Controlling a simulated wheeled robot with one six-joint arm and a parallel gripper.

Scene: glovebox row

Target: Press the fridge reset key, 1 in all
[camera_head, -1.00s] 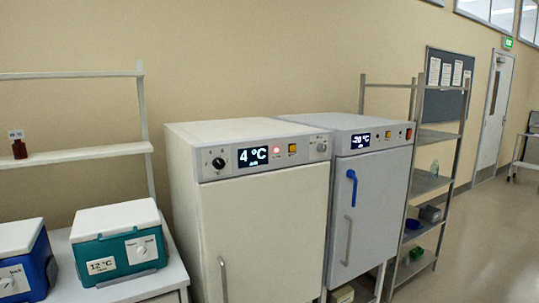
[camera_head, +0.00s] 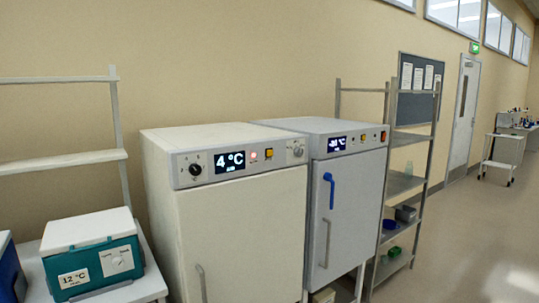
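A white fridge (camera_head: 245,230) stands in the middle, its door shut. The labels by the lamp and key are too small to read. My gripper is not in view.
A grey freezer (camera_head: 345,205) with a blue handle stands right of the fridge. Beyond it are a metal shelf rack (camera_head: 404,183) and open floor (camera_head: 460,240). A teal cool box (camera_head: 95,255) sits on a bench at left.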

